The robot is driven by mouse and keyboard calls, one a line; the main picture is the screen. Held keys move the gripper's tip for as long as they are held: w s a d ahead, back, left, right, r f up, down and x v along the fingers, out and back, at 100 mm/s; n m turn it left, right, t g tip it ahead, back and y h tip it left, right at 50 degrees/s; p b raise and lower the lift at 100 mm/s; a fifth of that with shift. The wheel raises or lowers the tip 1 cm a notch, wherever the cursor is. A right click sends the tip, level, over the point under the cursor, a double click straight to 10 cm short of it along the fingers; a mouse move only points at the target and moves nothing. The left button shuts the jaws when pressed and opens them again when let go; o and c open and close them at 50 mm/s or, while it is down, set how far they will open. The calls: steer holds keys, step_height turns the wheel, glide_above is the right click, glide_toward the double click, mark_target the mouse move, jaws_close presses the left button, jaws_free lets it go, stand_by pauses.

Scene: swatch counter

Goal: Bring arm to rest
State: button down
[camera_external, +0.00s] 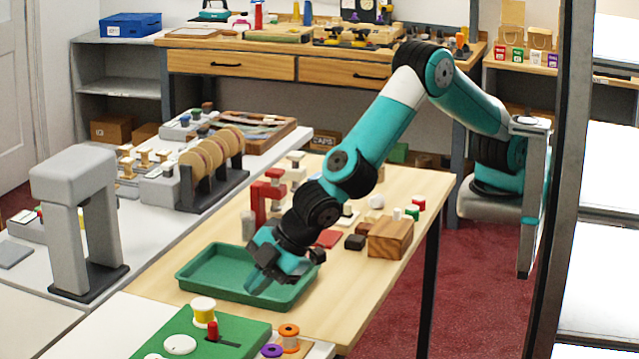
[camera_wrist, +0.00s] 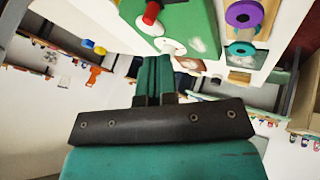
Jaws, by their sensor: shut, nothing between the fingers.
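My teal and black arm reaches over the light wooden table from the right in the external view, bent at the elbow and angled down. My gripper (camera_external: 264,284) is low over the green tray (camera_external: 200,291), covering part of it; whether it touches the tray I cannot tell. In the wrist view the two teal fingers of my gripper (camera_wrist: 154,72) are together with nothing between them. The tray looks empty where I can see it.
A green board (camera_external: 238,343) with a red peg and a yellow spool (camera_external: 204,311) stands in front of the tray. Purple (camera_external: 271,351) and orange (camera_external: 289,336) spools are beside it. A red clamp-like stand (camera_external: 267,196) and wooden block (camera_external: 390,238) are behind.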

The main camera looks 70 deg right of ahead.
stand_by(0.3)
steer(key=d+r+m+g, duration=0.2)
steer(key=d+r, duration=0.3)
steer(key=d, duration=0.5)
steer(key=d+r+m+g, duration=0.1)
steer(key=d+r+m, duration=0.1)
steer(key=d+r, duration=0.5)
steer(key=s+d+r+m+g, duration=0.3)
steer(key=s+d+m, duration=0.1)
steer(key=s+d, duration=1.2)
steer(key=d, duration=0.3)
steer(key=shift+s+d+y, duration=0.2)
steer(key=shift+s+y, duration=0.1)
steer(key=shift+w, duration=0.1)
